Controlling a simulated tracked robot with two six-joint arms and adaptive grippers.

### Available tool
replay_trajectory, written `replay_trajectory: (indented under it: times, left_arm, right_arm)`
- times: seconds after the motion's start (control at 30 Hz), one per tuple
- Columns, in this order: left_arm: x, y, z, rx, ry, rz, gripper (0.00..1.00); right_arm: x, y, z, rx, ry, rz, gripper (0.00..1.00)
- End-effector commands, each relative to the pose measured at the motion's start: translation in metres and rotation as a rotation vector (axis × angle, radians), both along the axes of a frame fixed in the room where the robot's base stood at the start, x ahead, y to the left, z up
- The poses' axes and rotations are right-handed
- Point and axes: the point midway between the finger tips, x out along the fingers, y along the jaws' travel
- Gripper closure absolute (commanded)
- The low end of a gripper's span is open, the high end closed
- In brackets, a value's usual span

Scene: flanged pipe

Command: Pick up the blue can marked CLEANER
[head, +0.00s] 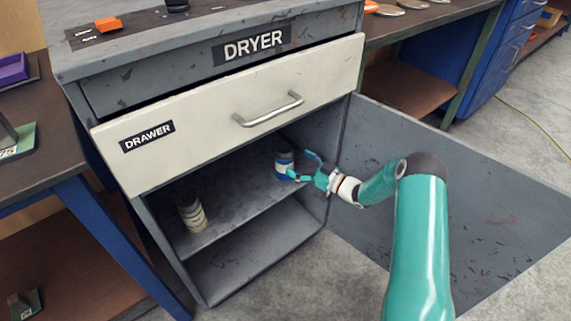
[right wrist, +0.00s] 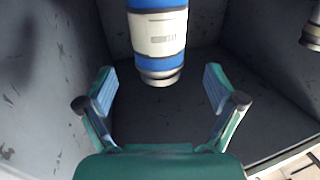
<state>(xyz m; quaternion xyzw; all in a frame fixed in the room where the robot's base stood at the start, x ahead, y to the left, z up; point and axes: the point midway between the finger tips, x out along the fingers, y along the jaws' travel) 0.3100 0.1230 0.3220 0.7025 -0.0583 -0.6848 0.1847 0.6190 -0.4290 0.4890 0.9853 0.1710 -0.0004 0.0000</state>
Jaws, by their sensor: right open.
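A blue can with a white label band (head: 284,163) stands on the upper shelf inside the open cabinet, near its right wall. In the right wrist view the same can (right wrist: 158,35) is ahead of my fingers, centred between them. The word on its label is too small to read. My right gripper (head: 304,167) is open, close to the can at its right, with the fingers pointing at it. In the right wrist view the gripper (right wrist: 159,72) shows two spread fingers with nothing held. My left gripper is not in view.
A pale banded can (head: 192,212) stands on the same shelf, to the left. The white drawer front (head: 230,110) with its metal handle (head: 268,110) juts out above the shelf opening. The cabinet's right wall (head: 340,150) is close to my gripper. The lower shelf (head: 255,250) looks empty.

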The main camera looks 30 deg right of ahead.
Motion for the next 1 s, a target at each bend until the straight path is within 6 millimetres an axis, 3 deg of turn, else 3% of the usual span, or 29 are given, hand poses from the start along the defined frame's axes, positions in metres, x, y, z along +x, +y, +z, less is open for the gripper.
replay_trajectory:
  times: [0.23,0.53,0.83,1.0]
  left_arm:
    - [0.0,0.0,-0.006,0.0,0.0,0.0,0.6]
    - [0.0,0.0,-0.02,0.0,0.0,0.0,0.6]
    - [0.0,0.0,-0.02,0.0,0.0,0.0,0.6]
    - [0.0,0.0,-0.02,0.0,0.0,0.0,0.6]
  right_arm:
    - [0.015,0.006,-0.002,-0.001,0.0,0.001,0.07]
    - [0.052,0.018,-0.001,-0.002,-0.002,0.001,0.07]
    - [0.056,0.018,0.001,0.0,0.0,-0.002,0.07]
    - [0.056,0.018,0.001,0.0,0.0,-0.002,0.36]
